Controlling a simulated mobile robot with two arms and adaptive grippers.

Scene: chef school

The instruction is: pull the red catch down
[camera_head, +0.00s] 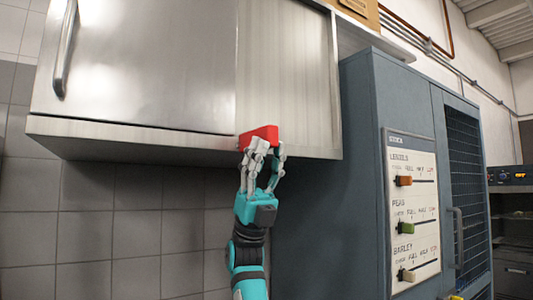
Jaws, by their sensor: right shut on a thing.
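The red catch (262,133) sits at the lower edge of the metal wall cabinet (150,65), just right of its door's lower right corner. My right gripper (261,152) reaches up from below with its fingers at the catch. It is shut on the catch, and the fingertips cover the catch's lower part. The cabinet door looks closed, with a long upright handle (66,48) at its left. My left gripper is not in view.
A tall blue-grey cabinet (320,210) stands close to the right of my right arm. Its panel (411,212) has orange, green and pale sliders. A tiled wall (130,235) lies behind, with free room left of my arm.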

